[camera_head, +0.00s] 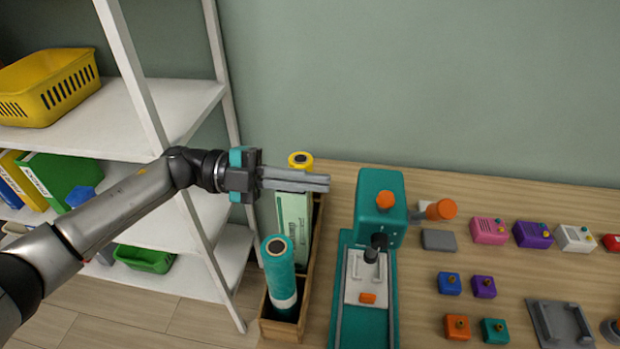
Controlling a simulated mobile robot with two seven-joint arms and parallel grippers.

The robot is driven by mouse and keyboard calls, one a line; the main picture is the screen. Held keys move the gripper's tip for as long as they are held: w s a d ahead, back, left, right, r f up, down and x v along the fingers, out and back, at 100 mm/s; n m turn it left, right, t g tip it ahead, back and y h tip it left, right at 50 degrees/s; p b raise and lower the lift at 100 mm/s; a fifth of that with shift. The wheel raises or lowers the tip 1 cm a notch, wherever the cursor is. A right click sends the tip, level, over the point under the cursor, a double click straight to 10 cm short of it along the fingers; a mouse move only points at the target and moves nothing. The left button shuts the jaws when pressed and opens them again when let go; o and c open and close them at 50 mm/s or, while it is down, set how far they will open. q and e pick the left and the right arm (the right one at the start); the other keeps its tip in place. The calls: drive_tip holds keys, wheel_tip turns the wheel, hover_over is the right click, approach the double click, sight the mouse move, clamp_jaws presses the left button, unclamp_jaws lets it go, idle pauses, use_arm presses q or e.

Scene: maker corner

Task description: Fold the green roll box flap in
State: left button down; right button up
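A pale green box (294,222), which I take for the green roll box, stands upright in a narrow wooden crate (270,329). My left gripper (328,183) reaches in from the left, fingers pointing right, across the top of the box in the picture. Its two fingers lie close together and look shut, with nothing visible between them. They cover the box's top, so I cannot make out the flap or whether they touch it. My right gripper is out of view.
A teal roll (279,270) and a yellow roll (300,161) stand in the crate, before and behind the box. A teal press (381,205) stands close right on the wooden bench (440,285), with several small coloured blocks beyond. White shelving (160,120) is at left.

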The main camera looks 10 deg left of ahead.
use_arm(q)
drive_tip(key=shift+s+f+m+b, duration=0.15)
drive_tip(key=shift+f+m+b, duration=0.2)
drive_tip(key=shift+m+b, duration=0.3)
drive_tip(key=c, duration=1.1)
unclamp_jaws()
